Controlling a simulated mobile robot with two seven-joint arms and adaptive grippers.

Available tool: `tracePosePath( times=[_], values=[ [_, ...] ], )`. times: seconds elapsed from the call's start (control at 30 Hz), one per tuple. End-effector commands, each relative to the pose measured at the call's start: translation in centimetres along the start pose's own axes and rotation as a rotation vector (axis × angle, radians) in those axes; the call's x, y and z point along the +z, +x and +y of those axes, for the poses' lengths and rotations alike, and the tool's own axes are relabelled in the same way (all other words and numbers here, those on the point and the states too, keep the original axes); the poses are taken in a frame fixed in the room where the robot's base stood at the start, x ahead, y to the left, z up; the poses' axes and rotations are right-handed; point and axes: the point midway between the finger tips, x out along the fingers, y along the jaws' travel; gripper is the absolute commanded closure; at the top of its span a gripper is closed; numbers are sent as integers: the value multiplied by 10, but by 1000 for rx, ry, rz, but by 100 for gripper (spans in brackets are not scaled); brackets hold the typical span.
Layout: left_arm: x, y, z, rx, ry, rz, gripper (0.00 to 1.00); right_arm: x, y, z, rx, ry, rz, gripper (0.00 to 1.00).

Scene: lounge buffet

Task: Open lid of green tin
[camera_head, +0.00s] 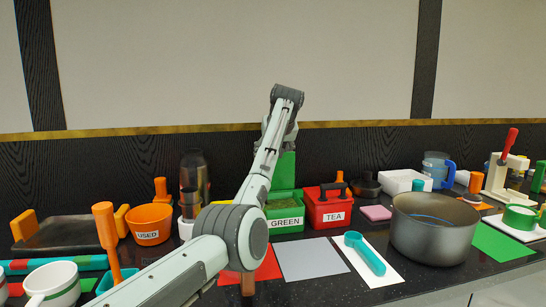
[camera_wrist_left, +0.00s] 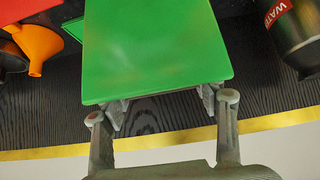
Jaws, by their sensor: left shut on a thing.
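The green tin (camera_head: 284,220), with a "GREEN" label on its front, stands on the dark counter. Its top is open and greenish contents show inside. Its green lid (camera_head: 285,170) stands upright at the back of the tin. In the left wrist view the lid (camera_wrist_left: 158,50) is a broad green plate in front of my left gripper (camera_wrist_left: 162,104). The gripper's fingers are shut on the lid, with their tips partly hidden behind it. In the head view my left arm crosses in front of the tin's left side and hides part of it. My right gripper is not in view.
The red "TEA" tin (camera_head: 329,207) stands close to the right. An orange "USED" bowl (camera_head: 150,224) and a dark flask (camera_head: 194,172) are to the left. A grey pot (camera_head: 434,228) stands further right. Grey (camera_head: 311,259) and white mats lie in front.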

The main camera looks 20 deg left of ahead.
Motion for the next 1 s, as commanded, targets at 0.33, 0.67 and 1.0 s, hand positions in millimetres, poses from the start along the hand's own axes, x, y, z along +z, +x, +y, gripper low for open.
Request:
tracePosePath(
  times=[0.33, 0.67, 1.0],
  values=[
    [0, 0, 0, 0, 1, -2, 17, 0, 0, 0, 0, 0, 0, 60],
    [1, -6, 1, 1, 1, -2, 17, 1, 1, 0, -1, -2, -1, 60],
    [0, -71, 1, 3, 0, 1, 17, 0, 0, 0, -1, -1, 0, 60]
  ],
)
